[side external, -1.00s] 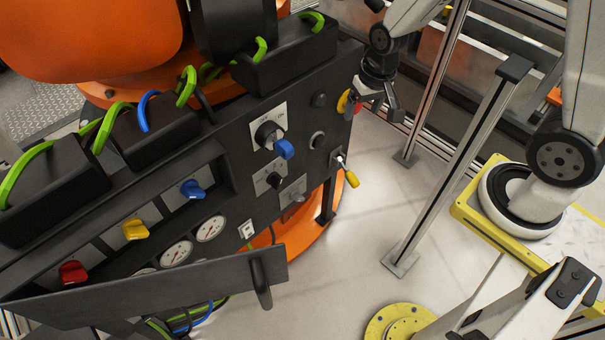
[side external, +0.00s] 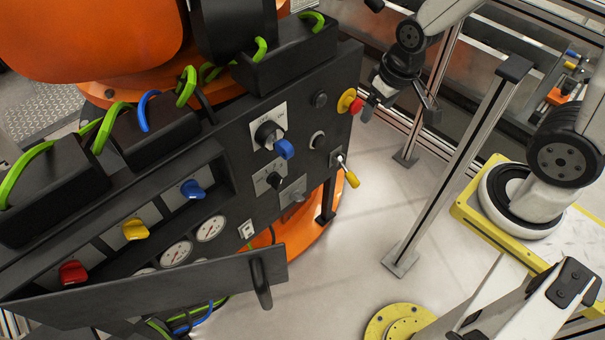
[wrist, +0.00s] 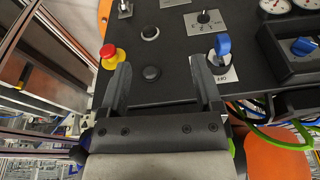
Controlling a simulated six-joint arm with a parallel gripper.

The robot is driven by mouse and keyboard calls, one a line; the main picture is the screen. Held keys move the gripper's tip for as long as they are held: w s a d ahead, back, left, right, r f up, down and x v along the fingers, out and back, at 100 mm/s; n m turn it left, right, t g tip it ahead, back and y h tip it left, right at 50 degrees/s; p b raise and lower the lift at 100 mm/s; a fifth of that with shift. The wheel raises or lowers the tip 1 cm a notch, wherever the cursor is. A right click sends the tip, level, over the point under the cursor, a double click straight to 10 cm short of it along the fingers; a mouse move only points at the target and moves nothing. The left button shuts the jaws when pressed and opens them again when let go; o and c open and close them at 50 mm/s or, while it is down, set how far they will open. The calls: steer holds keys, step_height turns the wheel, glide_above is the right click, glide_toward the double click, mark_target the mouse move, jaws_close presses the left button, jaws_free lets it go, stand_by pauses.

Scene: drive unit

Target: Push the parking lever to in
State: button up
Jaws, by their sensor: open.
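A lever with a yellow grip (side external: 351,178) sticks out from a small plate at the panel's lower right; it looks like the parking lever. It points down and to the right. In the wrist view its plate and metal base (wrist: 125,8) show at the top edge, and its grip is cut off. My gripper (side external: 400,104) is open and empty, above and to the right of the lever, apart from it. In the wrist view my gripper (wrist: 161,62) has its two fingers spread before the panel. Any lettering at the lever is too small to read.
The black panel (side external: 222,160) carries a red button (side external: 356,106) on a yellow collar close to my gripper's left finger. A blue knob (side external: 284,148) and a black switch (side external: 274,180) sit left of the lever. A metal post (side external: 455,170) stands to the right, with clear floor between.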

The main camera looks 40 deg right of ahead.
steer(key=w+d+f+m+g+y, duration=0.1)
steer(key=w+d+f+m, duration=0.2)
steer(key=w+f+m, duration=0.5)
steer(key=m+t+y, duration=0.3)
steer(key=m, duration=2.3)
glide_above(355, 177)
steer(key=s+d, duration=0.2)
step_height(355, 177, down, 36)
steer(key=shift+s+f, duration=0.15)
steer(key=shift+f, duration=0.05)
steer(key=shift+a+f, duration=0.1)
steer(key=shift+x, duration=3.7)
steer(key=shift+f, duration=0.15)
steer(key=shift+c, duration=0.2)
